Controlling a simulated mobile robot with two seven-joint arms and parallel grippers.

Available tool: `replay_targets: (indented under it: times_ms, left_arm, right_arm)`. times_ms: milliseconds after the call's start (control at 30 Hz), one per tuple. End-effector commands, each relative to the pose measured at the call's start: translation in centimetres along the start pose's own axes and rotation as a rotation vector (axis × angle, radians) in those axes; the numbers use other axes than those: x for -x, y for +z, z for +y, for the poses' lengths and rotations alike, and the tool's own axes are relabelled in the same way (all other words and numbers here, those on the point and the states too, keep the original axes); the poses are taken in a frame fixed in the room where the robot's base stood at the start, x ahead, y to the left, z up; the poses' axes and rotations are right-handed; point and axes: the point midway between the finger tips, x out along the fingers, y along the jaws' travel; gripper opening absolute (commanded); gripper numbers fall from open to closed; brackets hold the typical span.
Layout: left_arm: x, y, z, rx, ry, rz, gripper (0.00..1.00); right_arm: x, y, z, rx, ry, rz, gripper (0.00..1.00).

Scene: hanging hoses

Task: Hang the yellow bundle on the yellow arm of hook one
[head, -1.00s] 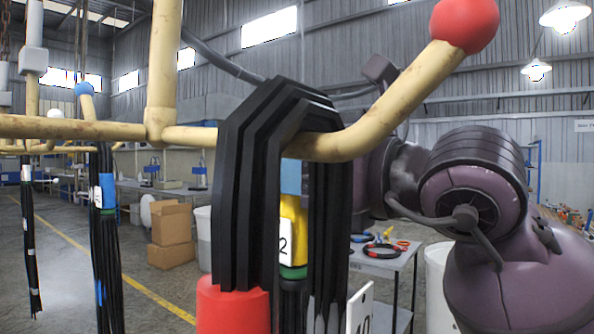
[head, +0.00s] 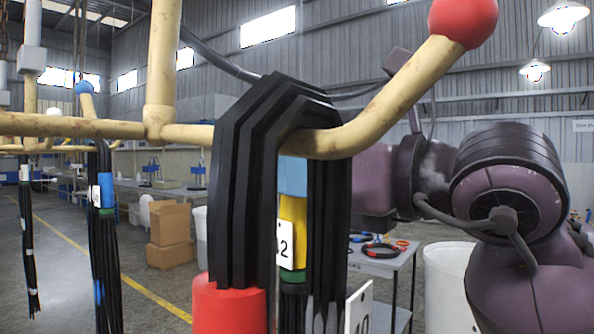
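A yellow band (head: 293,218) with a white numbered tag (head: 285,240) shows between the black strands of a nearer bundle. Blue shows above it and green below; most of what it belongs to is hidden. No yellow-tipped hook arm is in view. The nearest hook arm (head: 385,103) is cream with a red ball (head: 463,20) at its tip. A black bundle (head: 240,190) with a red band (head: 230,305) hangs over it. My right arm (head: 505,190) stands at the right and reaches left behind this bundle. Its gripper is hidden, and my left gripper is out of view.
A blue-tipped hook arm (head: 86,95) and a blue-banded black bundle (head: 103,240) are at the left, with another bundle (head: 29,245) beyond. A table (head: 385,262) with coiled hoses and a white bin (head: 447,285) stand behind. Cardboard boxes (head: 168,235) are on the floor.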

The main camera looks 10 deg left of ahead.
Motion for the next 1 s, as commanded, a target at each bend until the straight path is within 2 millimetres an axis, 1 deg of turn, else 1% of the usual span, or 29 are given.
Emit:
replay_targets:
  times_ms: [100, 300, 400, 500, 633, 767, 867, 1000]
  left_arm:
    - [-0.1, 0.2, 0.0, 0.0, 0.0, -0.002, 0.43]
    - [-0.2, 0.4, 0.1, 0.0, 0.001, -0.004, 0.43]
    - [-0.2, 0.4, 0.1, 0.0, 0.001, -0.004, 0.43]
    - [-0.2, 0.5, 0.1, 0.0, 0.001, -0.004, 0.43]
    - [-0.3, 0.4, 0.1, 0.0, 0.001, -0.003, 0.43]
    - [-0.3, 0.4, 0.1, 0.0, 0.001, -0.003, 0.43]
    - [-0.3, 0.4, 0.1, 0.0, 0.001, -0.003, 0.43]
    - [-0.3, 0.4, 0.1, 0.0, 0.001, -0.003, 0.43]
  right_arm:
    - [2.3, -0.1, -0.1, 0.001, -0.003, -0.002, 0.64]
    - [5.8, 0.0, -0.1, 0.003, -0.003, -0.003, 0.64]
    - [7.1, 0.0, -0.1, 0.001, -0.002, -0.003, 0.64]
    - [8.0, 0.0, -0.1, 0.0, -0.002, -0.003, 0.64]
    - [8.6, 0.0, 0.0, 0.0, 0.0, -0.003, 0.64]
    - [8.6, -0.3, -0.1, -0.013, 0.012, 0.0, 0.64]
    - [8.4, -1.4, -0.4, -0.061, 0.053, 0.006, 0.64]
    - [8.2, -4.2, -1.0, -0.196, 0.163, 0.006, 0.64]
